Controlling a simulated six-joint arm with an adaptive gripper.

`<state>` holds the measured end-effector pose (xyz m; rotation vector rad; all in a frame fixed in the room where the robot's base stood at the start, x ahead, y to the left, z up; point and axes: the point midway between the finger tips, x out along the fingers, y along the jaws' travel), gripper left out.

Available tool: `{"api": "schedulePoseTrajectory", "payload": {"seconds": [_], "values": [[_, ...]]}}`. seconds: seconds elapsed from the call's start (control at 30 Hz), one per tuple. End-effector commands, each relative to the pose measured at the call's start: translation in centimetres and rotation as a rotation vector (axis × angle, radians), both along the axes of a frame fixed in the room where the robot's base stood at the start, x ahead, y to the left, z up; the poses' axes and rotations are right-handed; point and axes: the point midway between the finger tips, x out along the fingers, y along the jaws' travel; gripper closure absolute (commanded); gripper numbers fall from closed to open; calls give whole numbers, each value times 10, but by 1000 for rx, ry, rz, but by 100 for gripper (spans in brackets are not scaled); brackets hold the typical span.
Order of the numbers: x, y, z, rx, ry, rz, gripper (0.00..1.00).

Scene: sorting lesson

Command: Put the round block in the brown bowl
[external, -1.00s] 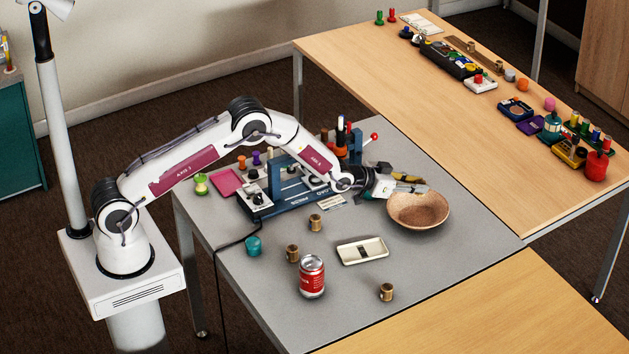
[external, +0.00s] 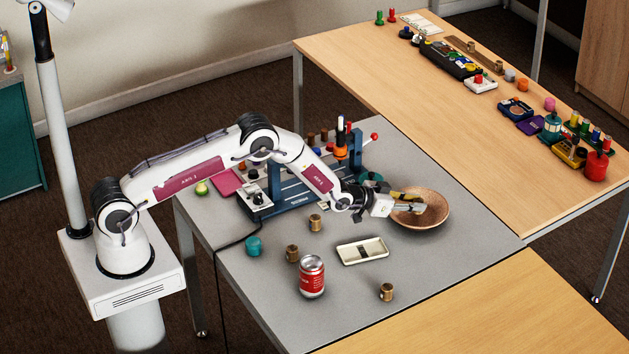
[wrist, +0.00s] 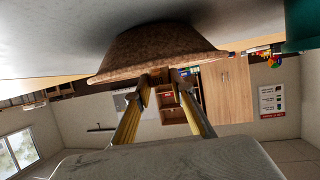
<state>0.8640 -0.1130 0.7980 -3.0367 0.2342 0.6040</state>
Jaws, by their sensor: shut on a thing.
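The brown bowl (external: 434,222) stands on the grey table near its right corner. It also shows in the wrist view (wrist: 160,52), upside down in the picture. My gripper (external: 418,207) is over the near left part of the bowl, level with its rim or above it; the exact height is hard to tell.
A blue fixture (external: 300,199) is behind my arm.

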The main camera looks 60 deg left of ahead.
Motion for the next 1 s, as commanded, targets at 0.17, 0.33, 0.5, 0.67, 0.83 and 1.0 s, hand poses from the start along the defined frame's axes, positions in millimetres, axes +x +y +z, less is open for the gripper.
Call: {"api": "schedulePoseTrajectory", "payload": {"seconds": [0.17,0.33,0.5,0.67,0.83,1.0], "values": [[0,0,-3,0,0,0,90],[0,0,-3,0,-1,0,90],[0,0,-3,0,0,0,59],[0,0,-3,0,0,0,58],[0,0,-3,0,0,0,58],[0,0,-3,0,0,0,58]]}}
